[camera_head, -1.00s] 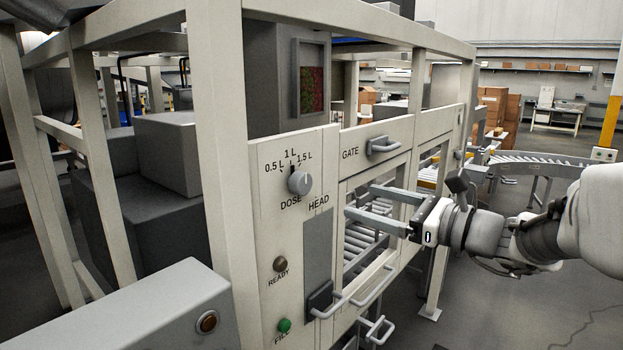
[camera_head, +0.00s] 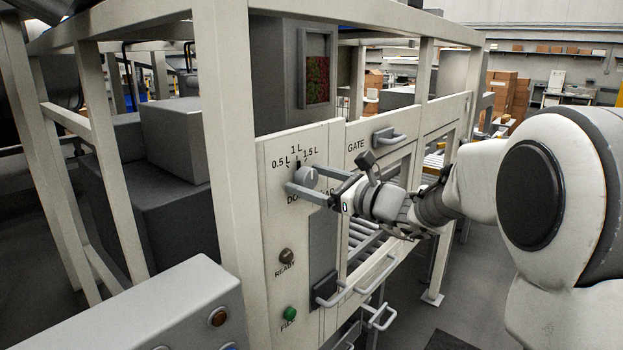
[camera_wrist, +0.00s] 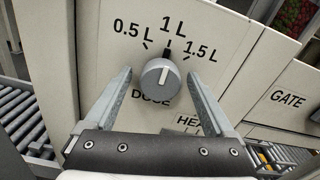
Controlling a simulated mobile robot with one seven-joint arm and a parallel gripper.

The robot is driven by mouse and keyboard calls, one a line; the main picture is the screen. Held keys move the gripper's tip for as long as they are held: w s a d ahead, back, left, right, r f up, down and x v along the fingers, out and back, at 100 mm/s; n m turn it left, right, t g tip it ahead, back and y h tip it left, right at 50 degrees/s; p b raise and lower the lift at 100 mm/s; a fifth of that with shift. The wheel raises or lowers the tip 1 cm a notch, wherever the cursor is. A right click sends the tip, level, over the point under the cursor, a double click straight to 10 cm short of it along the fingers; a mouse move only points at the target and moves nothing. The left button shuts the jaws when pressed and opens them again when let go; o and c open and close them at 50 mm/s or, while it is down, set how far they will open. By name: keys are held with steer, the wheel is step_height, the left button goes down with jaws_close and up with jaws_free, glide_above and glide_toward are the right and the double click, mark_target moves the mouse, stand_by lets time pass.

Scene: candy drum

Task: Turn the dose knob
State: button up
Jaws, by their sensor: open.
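The dose knob (camera_head: 307,177) is a round grey knob on the cream panel, under the marks 0.5 L, 1 L and 1.5 L. In the wrist view the gripper (camera_wrist: 160,73) has one fingertip left and one right of the knob, with gaps visible on both sides. Part of the DOSE and HEAD lettering is hidden behind my gripper.
The GATE handle (camera_head: 387,137) sticks out right of the knob. The READY lamp (camera_head: 286,256), green FILL button (camera_head: 290,314) and a lower handle (camera_head: 332,295) are below. A frame post (camera_head: 226,150) stands left of the panel, and a grey console (camera_head: 170,310) is at front left.

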steer(key=c, duration=1.4)
steer(key=shift+f+b, duration=0.15)
steer(key=shift+b, duration=0.45)
steer(key=shift+f+n+b, duration=0.15)
steer(key=shift+n+b, duration=0.55)
steer(key=shift+b, duration=0.4)
steer(key=n+b, duration=0.2)
steer(key=b, duration=0.2)
steer(key=shift+f, duration=0.15)
steer(key=n+b, duration=0.3)
steer(key=b, duration=0.3)
steer(key=shift+n+b, duration=0.3)
steer(key=shift+n, duration=0.1)
steer(key=shift+r+n+b, duration=0.35)
steer(key=shift+n+b, duration=0.55)
steer(key=shift+b, duration=0.35)
